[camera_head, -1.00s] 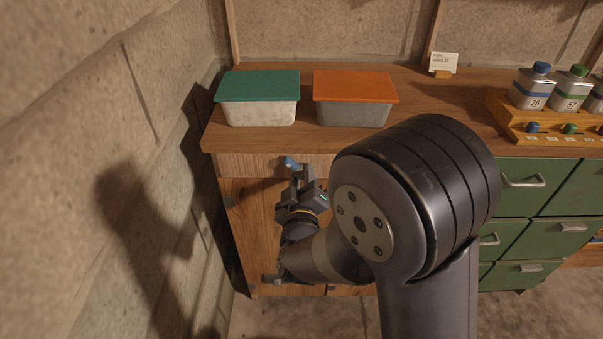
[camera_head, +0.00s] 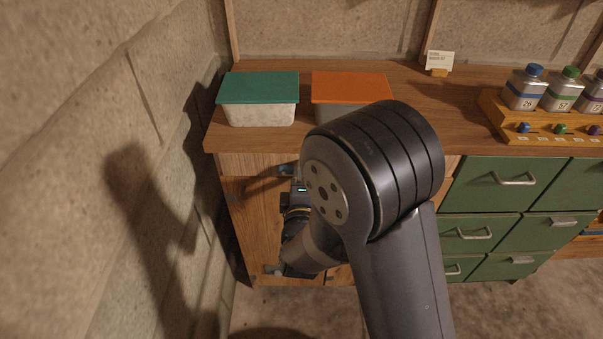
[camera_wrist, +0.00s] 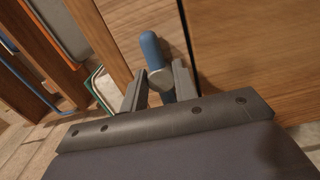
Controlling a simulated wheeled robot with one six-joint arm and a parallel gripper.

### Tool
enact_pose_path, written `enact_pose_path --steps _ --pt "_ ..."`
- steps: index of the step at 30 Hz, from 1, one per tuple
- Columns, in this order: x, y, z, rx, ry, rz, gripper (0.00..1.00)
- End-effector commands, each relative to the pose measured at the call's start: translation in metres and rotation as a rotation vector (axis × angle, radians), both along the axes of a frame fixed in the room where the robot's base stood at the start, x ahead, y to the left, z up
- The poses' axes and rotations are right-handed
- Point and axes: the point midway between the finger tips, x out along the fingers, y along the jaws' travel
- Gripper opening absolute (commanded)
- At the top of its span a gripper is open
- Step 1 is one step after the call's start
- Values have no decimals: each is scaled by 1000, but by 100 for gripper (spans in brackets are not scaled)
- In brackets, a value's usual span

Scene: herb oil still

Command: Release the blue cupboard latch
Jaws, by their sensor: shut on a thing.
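The blue latch (camera_head: 285,169) is on the front of the wooden cupboard, just under the worktop and below the teal-lidded box. In the wrist view it is a rounded blue handle with a grey metal part (camera_wrist: 152,52). My gripper (camera_wrist: 160,84) is shut on the latch, one finger on each side of it. In the head view my gripper (camera_head: 298,184) is partly hidden by my arm. The wooden cupboard door (camera_head: 258,225) stands below the latch; my arm covers its right part. Whether the door is ajar I cannot tell.
A teal-lidded box (camera_head: 258,88) and an orange-lidded box (camera_head: 350,87) stand on the worktop (camera_head: 455,110). Green drawers (camera_head: 512,178) are at the right. Bottles stand in a wooden rack (camera_head: 555,130). A stone wall (camera_head: 110,150) is close on the left.

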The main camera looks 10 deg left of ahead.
Motion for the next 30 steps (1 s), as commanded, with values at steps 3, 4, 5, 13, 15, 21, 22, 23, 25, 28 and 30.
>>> enact_pose_path --steps 3,4,5,13,15,21,22,23,25,28,30 --pt "0 0 0 -31 -5 1 5" --pt "0 0 0 -35 -6 1 5" --pt "0 0 0 -39 -7 1 5" --pt "0 0 -1 -54 -11 1 5" --pt "0 0 -1 -53 -11 1 5" --pt "0 0 -1 -53 -11 1 32" --pt "0 0 -1 -53 -11 1 34" --pt "0 0 -1 -53 -11 1 37" --pt "0 0 -1 -52 -11 1 42" --pt "0 0 0 -52 -11 1 49" --pt "0 0 0 -51 -11 1 49"
